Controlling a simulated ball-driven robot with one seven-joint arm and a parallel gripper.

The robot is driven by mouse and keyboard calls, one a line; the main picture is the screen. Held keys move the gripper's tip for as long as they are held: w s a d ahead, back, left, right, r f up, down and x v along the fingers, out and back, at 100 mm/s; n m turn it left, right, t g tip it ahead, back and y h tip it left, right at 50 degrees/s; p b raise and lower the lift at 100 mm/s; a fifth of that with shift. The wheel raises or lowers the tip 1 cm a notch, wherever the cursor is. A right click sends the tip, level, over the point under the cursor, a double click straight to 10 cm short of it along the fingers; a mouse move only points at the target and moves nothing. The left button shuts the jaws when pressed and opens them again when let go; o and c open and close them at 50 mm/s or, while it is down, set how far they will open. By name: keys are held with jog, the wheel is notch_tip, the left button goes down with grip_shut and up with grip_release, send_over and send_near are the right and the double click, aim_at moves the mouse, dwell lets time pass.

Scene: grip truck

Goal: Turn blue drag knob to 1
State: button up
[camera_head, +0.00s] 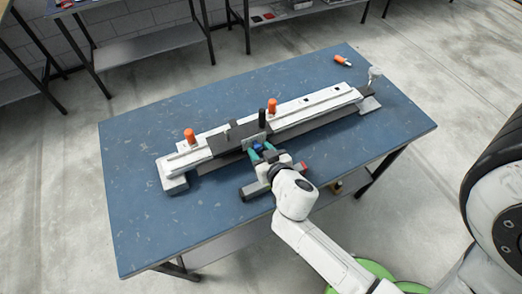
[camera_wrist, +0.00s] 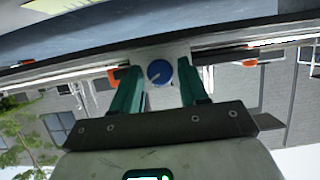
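The blue drag knob (camera_wrist: 160,72) is a round dial with a light pointer line toward its lower left in the wrist view. It sits on a pale plate of the grip truck and also shows small in the head view (camera_head: 257,147). I cannot read any number beside it. My gripper (camera_head: 263,153) is in front of the knob. Its two green fingers (camera_wrist: 156,86) are open, one on each side of the knob with gaps between. The grip truck (camera_head: 300,106) is a long white and grey device on the blue table.
The blue table (camera_head: 150,230) has clear room at front left and back. Orange knobs (camera_head: 189,135) (camera_head: 272,105) and a black post (camera_head: 262,118) stand up from the truck. An orange-handled tool (camera_head: 342,61) lies at the back right. Workbenches (camera_head: 150,45) stand behind.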

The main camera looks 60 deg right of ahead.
jog(key=c, duration=0.8)
jog(key=shift+o, duration=0.2)
jog(key=shift+f+b, duration=0.1)
jog(key=shift+b, duration=0.4)
jog(key=n+b, duration=0.1)
jog(key=n+h+b, duration=0.1)
jog(key=b, duration=0.1)
jog(key=shift+w+a+f+g, duration=0.1)
jog(key=shift+f+g, duration=0.1)
jog(key=shift+g, duration=0.2)
jog(key=n+h+b, duration=0.2)
jog(key=n+b, duration=0.1)
jog(key=b, duration=0.1)
jog(key=shift+w+a+g+b, duration=0.1)
jog(key=shift+a+g+b, duration=0.05)
jog(key=shift+g+b, duration=0.2)
jog(key=n+h+b, duration=0.2)
jog(key=n+b, duration=0.1)
jog(key=shift+f+n+g+b, duration=0.1)
jog(key=shift+n+g+b, duration=0.15)
jog(key=shift+n+b, duration=0.05)
jog(key=shift+a+n+h+b, duration=0.1)
jog(key=shift+n+h+b, duration=0.8)
jog(key=shift+n+b, duration=0.4)
jog(key=shift+n, duration=0.3)
